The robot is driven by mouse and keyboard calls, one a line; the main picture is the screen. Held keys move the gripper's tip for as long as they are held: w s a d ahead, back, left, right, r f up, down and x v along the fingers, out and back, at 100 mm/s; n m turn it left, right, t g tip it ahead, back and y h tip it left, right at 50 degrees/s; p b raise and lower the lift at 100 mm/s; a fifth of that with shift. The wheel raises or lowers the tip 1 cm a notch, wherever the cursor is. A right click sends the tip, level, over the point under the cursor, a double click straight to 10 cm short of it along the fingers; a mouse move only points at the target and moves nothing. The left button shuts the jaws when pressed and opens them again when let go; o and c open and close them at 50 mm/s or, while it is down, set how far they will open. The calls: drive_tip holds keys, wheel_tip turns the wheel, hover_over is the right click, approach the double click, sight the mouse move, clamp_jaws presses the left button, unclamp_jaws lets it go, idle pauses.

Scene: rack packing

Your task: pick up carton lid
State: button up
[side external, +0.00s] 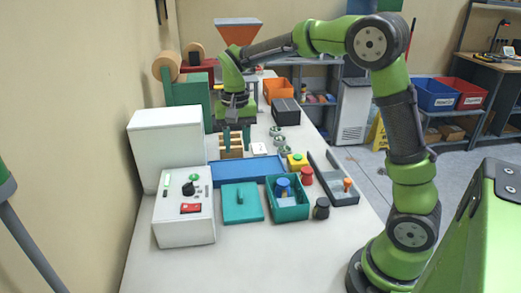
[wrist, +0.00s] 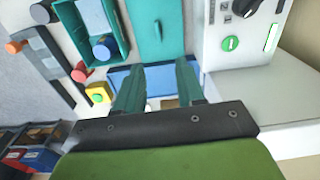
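The carton lid is a flat teal plate with a raised handle; the lid (side external: 237,212) lies on the table left of the teal carton (side external: 272,214). In the wrist view the lid (wrist: 150,14) shows at the top centre, beyond my fingertips. My gripper (side external: 235,143) points down over the wooden rack, at the far side of the blue tray, away from the lid. In the wrist view its two fingers (wrist: 158,75) stand apart with nothing held between them. The carton holds a blue-capped jar (side external: 283,186) and some pale contents.
A blue tray (side external: 262,170) lies between the wooden rack (side external: 231,152) and the lid. A white control box (side external: 184,222) stands left of the lid. Yellow (side external: 297,160), red (side external: 306,176) and black (side external: 321,208) items and a grey tray (side external: 350,199) are right. The near table is clear.

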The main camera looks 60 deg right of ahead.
hover_over(241, 193)
drive_tip(key=f, duration=1.1)
drive_tip(key=shift+s+a+f, duration=0.15)
drive_tip(key=shift+a+f, duration=0.05)
drive_tip(key=shift+a, duration=0.05)
drive_tip(key=shift+d+f, duration=0.15)
drive_tip(key=shift+f, duration=1.25)
drive_tip(key=shift+d+f, duration=0.1)
drive_tip(key=shift+f, duration=1.25)
drive_tip(key=shift+w, duration=0.2)
clamp_jaws()
